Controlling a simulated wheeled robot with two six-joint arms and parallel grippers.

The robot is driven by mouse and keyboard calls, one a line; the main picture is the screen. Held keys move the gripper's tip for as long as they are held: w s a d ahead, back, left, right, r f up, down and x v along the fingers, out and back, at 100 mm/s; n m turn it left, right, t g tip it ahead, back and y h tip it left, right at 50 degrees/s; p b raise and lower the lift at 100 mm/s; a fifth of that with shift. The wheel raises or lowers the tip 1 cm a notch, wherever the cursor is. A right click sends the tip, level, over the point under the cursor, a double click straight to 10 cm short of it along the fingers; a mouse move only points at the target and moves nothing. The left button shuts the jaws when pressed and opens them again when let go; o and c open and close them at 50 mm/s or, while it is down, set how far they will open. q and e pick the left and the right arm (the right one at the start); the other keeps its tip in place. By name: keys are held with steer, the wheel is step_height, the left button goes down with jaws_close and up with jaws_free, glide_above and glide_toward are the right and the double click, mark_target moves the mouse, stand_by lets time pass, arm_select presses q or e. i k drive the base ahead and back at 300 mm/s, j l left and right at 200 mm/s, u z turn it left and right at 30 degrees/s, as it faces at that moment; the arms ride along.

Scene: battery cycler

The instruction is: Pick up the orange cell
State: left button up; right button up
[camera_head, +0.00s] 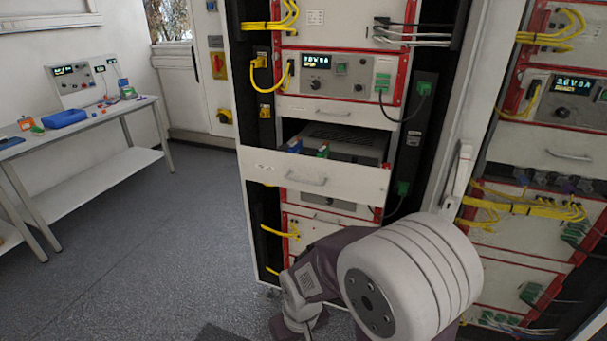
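A small orange block (26,123), which looks like the orange cell, sits on the left end of the white workbench (100,119) across the room. It is small in the view, so its details are unclear. A blue tray (65,118) lies just to its right on the same bench. My arm comes in at the lower right, in front of the rack, far from the bench. I can make out only its links; neither gripper's fingers show.
A rack drawer (315,176) stands pulled out, with a blue piece (295,145) and a green piece (323,151) inside. A rack door (470,100) stands open at the right. Grey floor (150,250) between bench and rack is clear.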

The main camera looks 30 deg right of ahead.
mark_target(27, 124)
steer(key=i+j+u, duration=0.2)
steer(key=i, duration=0.2)
steer(key=i+u, duration=0.45)
steer(key=i, duration=3.45)
steer(key=i+z, duration=0.2)
steer(key=i, duration=0.3)
steer(key=i+j+z, duration=0.2)
steer(key=i, duration=0.3)
steer(key=i+j+z, duration=0.2)
steer(key=i, duration=0.3)
steer(key=i+j+z, duration=0.2)
steer(key=i+j, duration=0.15)
steer(key=i, duration=0.15)
steer(key=i+j+z, duration=0.1)
steer(key=i, duration=0.35)
steer(key=i+j+z, duration=0.1)
steer(key=i, duration=0.35)
steer(key=j, duration=0.1)
